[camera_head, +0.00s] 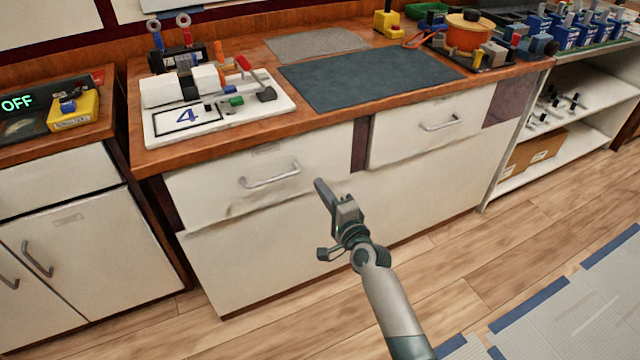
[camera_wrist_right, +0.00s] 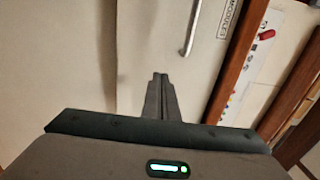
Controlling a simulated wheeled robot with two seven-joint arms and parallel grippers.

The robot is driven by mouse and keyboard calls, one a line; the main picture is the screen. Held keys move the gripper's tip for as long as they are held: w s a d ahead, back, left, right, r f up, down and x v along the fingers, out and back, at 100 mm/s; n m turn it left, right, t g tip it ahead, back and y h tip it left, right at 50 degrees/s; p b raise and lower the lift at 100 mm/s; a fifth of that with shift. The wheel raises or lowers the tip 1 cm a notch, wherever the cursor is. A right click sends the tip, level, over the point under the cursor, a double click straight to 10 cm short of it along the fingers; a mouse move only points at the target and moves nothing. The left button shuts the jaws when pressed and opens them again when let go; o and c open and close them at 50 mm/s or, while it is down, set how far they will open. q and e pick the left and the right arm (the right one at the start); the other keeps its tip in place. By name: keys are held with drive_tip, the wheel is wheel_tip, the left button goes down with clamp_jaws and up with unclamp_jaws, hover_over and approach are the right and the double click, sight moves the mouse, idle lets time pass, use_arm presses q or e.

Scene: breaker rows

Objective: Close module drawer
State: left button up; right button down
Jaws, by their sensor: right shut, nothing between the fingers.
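The module drawer (camera_head: 225,190) is the white left-hand drawer under the wooden counter, with a metal bar handle (camera_head: 270,176). In the right wrist view the drawer front (camera_wrist_right: 170,40) carries a label reading MODULES, beside the handle (camera_wrist_right: 192,28). The drawer looks nearly flush with the cabinet; a small gap is hard to judge. My right gripper (camera_head: 320,184) is shut and empty, its fingers pointing at the drawer front near its lower right part, right of the handle. The fingertips also show in the right wrist view (camera_wrist_right: 160,76); contact with the front is unclear. My left gripper is out of view.
A second white drawer (camera_head: 430,125) is to the right. On the counter are a white board marked 4 (camera_head: 260,107), a dark mat (camera_head: 370,78) and an orange pot (camera_head: 468,34). An open shelf (camera_head: 540,172) stands at right. Wooden floor in front is mostly clear.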

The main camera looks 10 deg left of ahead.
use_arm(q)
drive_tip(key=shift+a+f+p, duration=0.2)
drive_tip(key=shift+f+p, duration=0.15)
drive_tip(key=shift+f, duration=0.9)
use_arm(e)
drive_tip(key=v, duration=0.8)
drive_tip(key=shift+s+d, duration=0.25)
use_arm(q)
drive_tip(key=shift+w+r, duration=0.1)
use_arm(e)
drive_tip(key=shift+f, duration=0.1)
